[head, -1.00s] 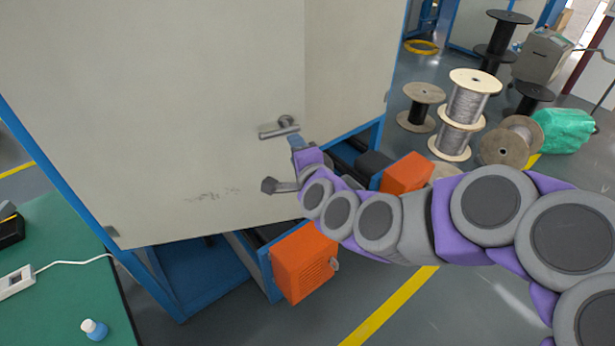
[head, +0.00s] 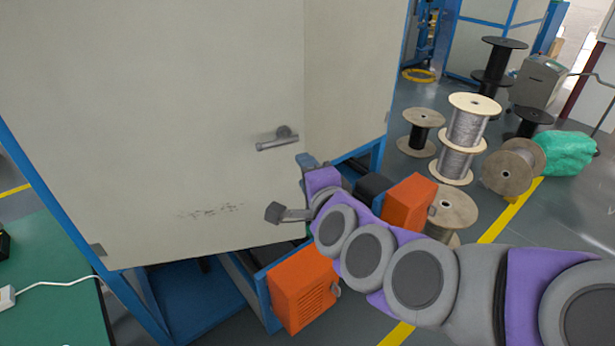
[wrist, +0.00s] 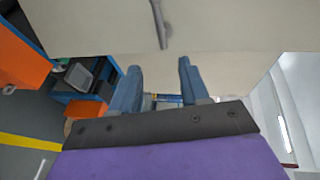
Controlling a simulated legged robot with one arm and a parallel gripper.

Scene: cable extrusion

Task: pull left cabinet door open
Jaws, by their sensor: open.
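The left cabinet door is a large beige panel (head: 150,110) filling the left of the head view. Its grey lever handle (head: 278,138) sits near the panel's right edge. In the wrist view, the handle (wrist: 160,22) is at the top, beyond and roughly between my fingers. My gripper (head: 307,161) is just below and right of the handle in the head view. In the wrist view, my gripper (wrist: 157,84) has two blue fingers spread apart with nothing between them. The fingers look apart from the handle. Whether the door is ajar is hard to tell.
Orange boxes (head: 303,290) and blue frame parts stand below the doors. Cable spools (head: 465,135) and a green wrapped bundle (head: 563,153) stand at the right. A green table (head: 50,285) is at lower left.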

